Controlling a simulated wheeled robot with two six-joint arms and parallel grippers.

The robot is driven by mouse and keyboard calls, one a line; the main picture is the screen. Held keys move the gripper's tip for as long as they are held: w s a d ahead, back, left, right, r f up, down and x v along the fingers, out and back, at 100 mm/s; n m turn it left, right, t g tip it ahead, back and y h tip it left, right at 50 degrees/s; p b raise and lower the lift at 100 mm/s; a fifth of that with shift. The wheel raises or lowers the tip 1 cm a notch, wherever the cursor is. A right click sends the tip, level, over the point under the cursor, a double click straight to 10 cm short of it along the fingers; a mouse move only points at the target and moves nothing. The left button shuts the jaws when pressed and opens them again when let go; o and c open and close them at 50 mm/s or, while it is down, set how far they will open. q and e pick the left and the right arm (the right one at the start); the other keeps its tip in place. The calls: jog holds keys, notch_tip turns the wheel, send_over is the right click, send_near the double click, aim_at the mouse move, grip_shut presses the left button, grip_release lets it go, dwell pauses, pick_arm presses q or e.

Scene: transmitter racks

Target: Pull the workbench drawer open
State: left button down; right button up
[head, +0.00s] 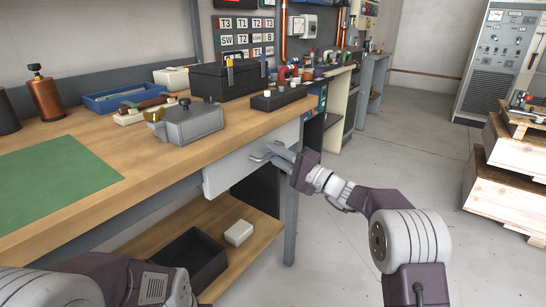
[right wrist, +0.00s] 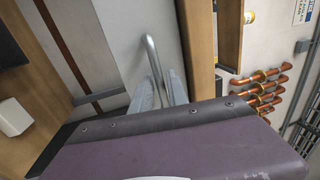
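The workbench drawer (head: 228,172) has a plain light grey front under the wooden tabletop. It looks closed, with no inside showing. The drawer front also fills the upper middle of the right wrist view (right wrist: 110,40), where its bent metal bar handle (right wrist: 151,50) stands out. My right gripper (head: 268,152) is at the drawer front, at the handle. In the right wrist view its two fingers (right wrist: 160,88) are apart, one on each side of the bar; firm contact does not show. My left arm (head: 85,288) shows at the lower left, but its gripper fingers are out of view.
The workbench top (head: 150,190) carries a green mat (head: 55,180), a grey metal box (head: 188,124), a black toolbox (head: 228,78) and a blue tray (head: 125,97). A lower shelf holds a black bin (head: 190,258). The floor right of the bench is open; wooden crates (head: 510,185) stand far right.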

jog(key=shift+w+a+r, duration=0.1)
jog(key=shift+a, duration=0.05)
grip_shut()
dwell(1.4)
